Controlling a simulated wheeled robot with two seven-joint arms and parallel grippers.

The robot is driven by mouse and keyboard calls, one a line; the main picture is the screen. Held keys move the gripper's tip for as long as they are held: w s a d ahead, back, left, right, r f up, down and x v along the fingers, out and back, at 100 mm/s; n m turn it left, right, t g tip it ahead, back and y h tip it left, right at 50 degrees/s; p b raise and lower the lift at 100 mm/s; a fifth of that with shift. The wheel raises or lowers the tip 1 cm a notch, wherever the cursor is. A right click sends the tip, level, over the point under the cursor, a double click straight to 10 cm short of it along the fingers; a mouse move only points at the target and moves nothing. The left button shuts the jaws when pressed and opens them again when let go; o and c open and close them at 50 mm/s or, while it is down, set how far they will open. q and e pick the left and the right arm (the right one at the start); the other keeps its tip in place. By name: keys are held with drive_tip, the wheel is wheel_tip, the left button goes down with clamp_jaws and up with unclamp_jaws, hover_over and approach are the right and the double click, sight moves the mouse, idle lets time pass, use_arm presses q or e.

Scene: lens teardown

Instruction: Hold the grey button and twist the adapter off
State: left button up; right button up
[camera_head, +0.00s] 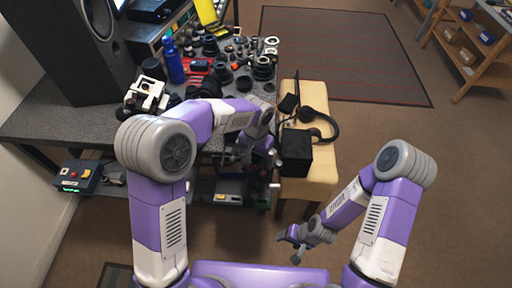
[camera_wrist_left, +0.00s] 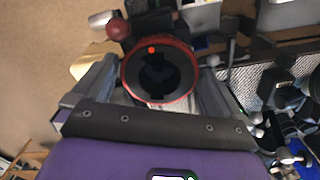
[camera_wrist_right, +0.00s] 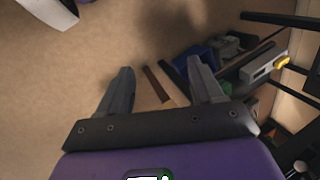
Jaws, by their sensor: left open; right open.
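In the left wrist view a dark round part with a red rim and an orange dot (camera_wrist_left: 158,72), which looks like the adapter, sits between the fingers of my left gripper (camera_wrist_left: 158,88). The fingers are open on both sides of it; I cannot tell whether they touch it. In the head view my left gripper (camera_head: 262,158) is at the table's front edge, and the part is too small to make out. I cannot pick out the grey button. My right gripper (camera_head: 291,243) is open and empty over bare floor, low at the right; it also shows in the right wrist view (camera_wrist_right: 160,70).
The dark table (camera_head: 60,125) holds many lens parts, a blue bottle (camera_head: 173,62) and a white bracket (camera_head: 147,95). A tan bench (camera_head: 320,160) with a black box (camera_head: 296,152) and headphones (camera_head: 327,124) stands right of my left gripper. Floor around my right arm is clear.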

use_arm(q)
drive_tip(key=shift+f, duration=0.5)
drive_tip(key=c, duration=0.7)
drive_tip(key=shift+c, duration=0.7)
use_arm(e)
drive_tip(key=shift+c, duration=0.6)
clamp_jaws()
use_arm(q)
drive_tip(key=shift+r, duration=0.1)
